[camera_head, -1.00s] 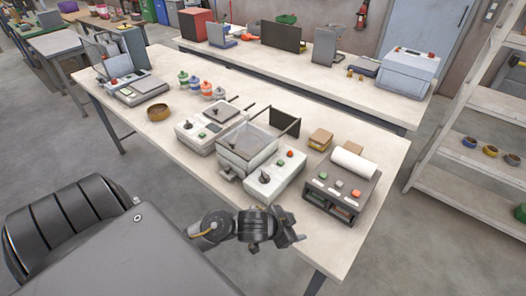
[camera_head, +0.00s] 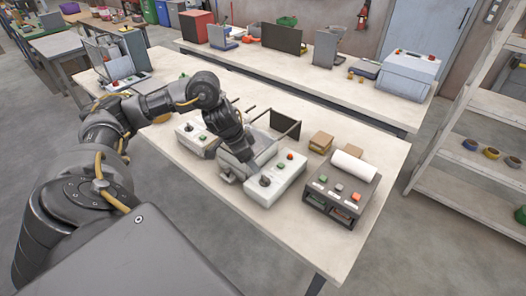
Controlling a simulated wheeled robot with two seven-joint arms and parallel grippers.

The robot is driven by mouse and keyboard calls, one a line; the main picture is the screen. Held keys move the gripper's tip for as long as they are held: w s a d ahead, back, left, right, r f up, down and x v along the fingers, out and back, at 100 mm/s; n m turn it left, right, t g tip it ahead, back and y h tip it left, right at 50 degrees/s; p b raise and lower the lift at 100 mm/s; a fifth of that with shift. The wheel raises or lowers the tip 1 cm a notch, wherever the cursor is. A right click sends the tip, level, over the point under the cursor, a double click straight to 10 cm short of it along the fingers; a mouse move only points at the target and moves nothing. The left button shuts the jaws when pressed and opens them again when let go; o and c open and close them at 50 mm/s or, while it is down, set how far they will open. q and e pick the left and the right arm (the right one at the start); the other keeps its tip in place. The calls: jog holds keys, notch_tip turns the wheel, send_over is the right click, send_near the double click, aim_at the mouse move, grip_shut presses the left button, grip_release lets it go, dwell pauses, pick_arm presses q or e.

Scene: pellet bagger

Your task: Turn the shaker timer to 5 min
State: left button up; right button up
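The scale markings are too small to read. My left arm reaches in from the left, across the table. My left gripper (camera_head: 247,160) points down over the shaker, just behind and left of the knob, and hides much of the tray. I cannot tell whether its fingers are open or touch anything. My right gripper is not in view.
A second white device (camera_head: 195,137) with a knob stands left of the shaker, partly behind my arm. A dark box with buttons and a white roll (camera_head: 354,166) stands to the right. Small brown boxes (camera_head: 321,142) are behind. The front table edge is clear.

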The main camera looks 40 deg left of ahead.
aim_at(264, 177)
pick_arm(q)
jog(key=p+x, duration=0.1)
jog(key=x, duration=1)
jog(key=c, duration=1)
